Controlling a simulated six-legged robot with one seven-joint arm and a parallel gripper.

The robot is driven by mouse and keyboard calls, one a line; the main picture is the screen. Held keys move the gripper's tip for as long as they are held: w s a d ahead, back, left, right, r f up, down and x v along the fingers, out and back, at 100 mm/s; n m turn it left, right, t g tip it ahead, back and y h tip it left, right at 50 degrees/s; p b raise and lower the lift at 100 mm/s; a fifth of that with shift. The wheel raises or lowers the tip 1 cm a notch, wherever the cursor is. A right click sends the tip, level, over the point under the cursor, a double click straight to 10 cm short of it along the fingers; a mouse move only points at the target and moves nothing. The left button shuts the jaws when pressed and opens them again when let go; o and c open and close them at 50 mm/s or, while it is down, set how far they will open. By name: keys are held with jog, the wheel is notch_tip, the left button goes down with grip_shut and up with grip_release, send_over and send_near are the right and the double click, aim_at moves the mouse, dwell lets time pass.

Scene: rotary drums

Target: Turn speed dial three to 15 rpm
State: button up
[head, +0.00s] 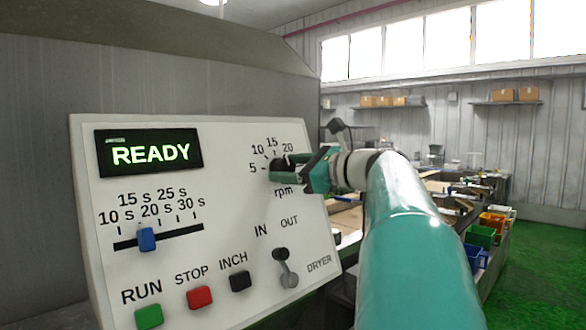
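The white control panel (85,140) fills the left of the head view. The speed dial's printed scale (272,143) shows 5, 10, 15 and 20 above the word rpm, at the panel's upper right. My gripper (280,168) is at the dial, between the numbers and "rpm". It covers the dial knob and any scale marks to the right of 20. The pointer's setting cannot be read. Whether the fingers touch or hold the knob cannot be told. My teal arm reaches in from the lower right.
A READY display (150,153), a blue slider (147,239), green (149,316), red (199,297) and black (240,280) buttons and a dryer lever (285,266) are on the panel. A bench with coloured bins (481,236) stands behind my arm. Green floor (545,265) is clear at right.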

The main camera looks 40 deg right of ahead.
jog(key=shift+w+d, duration=0.1)
jog(key=shift+d, duration=0.1)
jog(key=shift+s, duration=0.2)
jog(key=shift+s+d, duration=0.2)
jog(key=shift+s, duration=0.1)
jog(key=v, duration=1.2)
jog(key=shift+s, duration=0.35)
jog(key=shift+d+f, duration=0.1)
jog(key=shift+f, duration=0.05)
